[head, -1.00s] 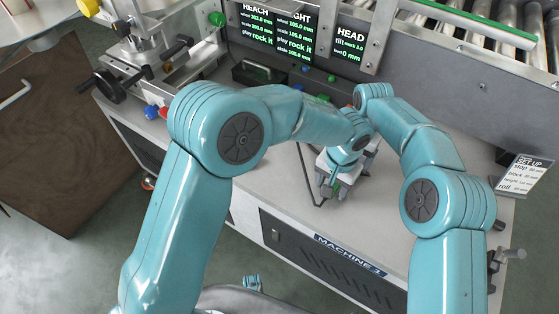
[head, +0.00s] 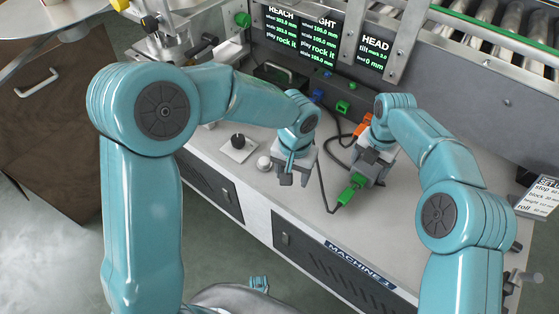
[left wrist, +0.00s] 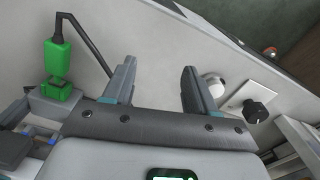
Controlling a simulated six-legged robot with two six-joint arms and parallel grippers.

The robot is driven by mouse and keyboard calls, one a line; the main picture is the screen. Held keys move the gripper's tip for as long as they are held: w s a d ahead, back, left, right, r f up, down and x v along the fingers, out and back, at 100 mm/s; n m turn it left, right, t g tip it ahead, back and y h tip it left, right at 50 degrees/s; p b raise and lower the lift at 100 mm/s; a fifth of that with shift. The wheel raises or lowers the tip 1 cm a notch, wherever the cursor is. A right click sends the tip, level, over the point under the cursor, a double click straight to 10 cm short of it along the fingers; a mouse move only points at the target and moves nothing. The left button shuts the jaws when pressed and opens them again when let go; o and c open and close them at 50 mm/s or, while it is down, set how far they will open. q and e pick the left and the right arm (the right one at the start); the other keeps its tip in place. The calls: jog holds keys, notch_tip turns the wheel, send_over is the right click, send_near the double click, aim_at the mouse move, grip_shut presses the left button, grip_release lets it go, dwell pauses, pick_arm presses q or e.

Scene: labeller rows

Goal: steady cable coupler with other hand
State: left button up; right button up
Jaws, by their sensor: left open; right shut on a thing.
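The cable coupler (head: 349,193) is green, with a black cable (head: 322,185) leaving its lower end. My right gripper (head: 361,178) is shut on the coupler's upper part. The coupler sticks out from its jaws, tilted down to the left in the head view. In the left wrist view the coupler (left wrist: 59,47) shows at the left, with the cable looping from its end. My left gripper (head: 291,180) is open and empty, to the left of the coupler and apart from it. Its two fingers (left wrist: 158,88) have only bare worktop between them in the left wrist view.
A black knob on a pale plate (head: 239,148) and a white round button (head: 264,163) lie left of my left gripper. An orange part (head: 362,126) and a green socket (head: 342,107) are behind. A sign (head: 540,196) stands at the right. The front worktop is clear.

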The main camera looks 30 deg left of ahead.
pick_arm(q)
jog(key=a, duration=0.1)
jog(key=a+r, duration=0.2)
jog(key=shift+w+a, duration=0.15)
jog(key=shift+w, duration=0.15)
jog(key=shift+s+a+r, duration=0.15)
jog(key=shift+s+a, duration=0.05)
pick_arm(e)
jog(key=o, duration=1)
jog(key=shift+r, duration=0.15)
notch_tip(320, 180, up, 12)
jog(key=shift+f, duration=0.1)
